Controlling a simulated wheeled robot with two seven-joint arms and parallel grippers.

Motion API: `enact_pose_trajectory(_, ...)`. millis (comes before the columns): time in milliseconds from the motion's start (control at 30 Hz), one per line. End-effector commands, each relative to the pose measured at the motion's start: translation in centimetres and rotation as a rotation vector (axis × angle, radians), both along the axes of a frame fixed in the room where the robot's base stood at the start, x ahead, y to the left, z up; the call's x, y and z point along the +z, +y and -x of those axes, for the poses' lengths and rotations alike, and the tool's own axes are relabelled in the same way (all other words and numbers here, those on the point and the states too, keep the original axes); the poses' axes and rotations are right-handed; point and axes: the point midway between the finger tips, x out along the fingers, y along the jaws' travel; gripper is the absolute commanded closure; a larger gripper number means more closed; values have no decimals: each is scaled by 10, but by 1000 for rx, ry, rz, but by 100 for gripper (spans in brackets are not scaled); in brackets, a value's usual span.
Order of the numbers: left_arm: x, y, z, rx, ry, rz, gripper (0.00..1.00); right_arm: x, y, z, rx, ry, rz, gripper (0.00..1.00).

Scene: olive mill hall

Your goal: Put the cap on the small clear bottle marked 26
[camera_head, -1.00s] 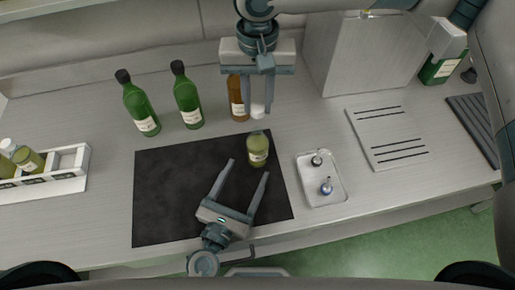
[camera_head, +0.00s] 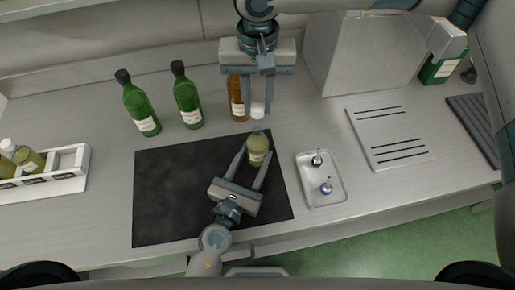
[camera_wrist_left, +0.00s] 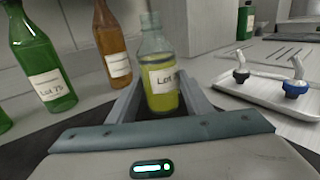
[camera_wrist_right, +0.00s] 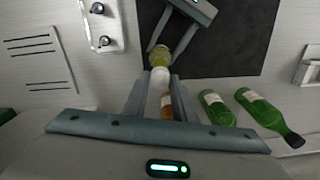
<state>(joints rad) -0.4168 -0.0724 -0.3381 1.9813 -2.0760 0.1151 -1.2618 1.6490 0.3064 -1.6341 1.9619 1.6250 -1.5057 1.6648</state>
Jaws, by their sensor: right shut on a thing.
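A small clear bottle (camera_head: 258,142) with yellow-green contents and an uncapped mouth stands upright near the dark mat's back right corner. In the left wrist view the bottle (camera_wrist_left: 158,62) has a white "Lot" label; its number is not fully readable. My left gripper (camera_head: 254,155) is open, its fingers on either side of the bottle; clear contact does not show. My right gripper (camera_head: 261,98) is shut on a white cap (camera_head: 257,111), above and behind the bottle. In the right wrist view the cap (camera_wrist_right: 160,77) shows at the fingertips, apart from the bottle.
Green bottles (camera_head: 141,108) and an amber bottle (camera_head: 237,100) stand behind the mat (camera_head: 175,195). A tray (camera_head: 333,193) with two small pourers is right of it. A white rack (camera_head: 70,184) with small bottles is at left. A metal box (camera_head: 350,55) stands at back right.

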Motion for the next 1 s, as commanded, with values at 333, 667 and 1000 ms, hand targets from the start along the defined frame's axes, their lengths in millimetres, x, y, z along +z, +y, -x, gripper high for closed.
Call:
enact_pose_trajectory(333, 0, 0, 0, 1, 0, -1, 95, -6, 0, 0, 0, 1, 0, 96)
enact_pose_trajectory(667, 0, 1, 0, 1, 0, -1, 95, -44, 0, 1, 0, 1, 1, 96)
enact_pose_trajectory(1000, 0, 1, 0, 1, 0, -1, 95, -50, 0, 0, 0, -1, 0, 96)
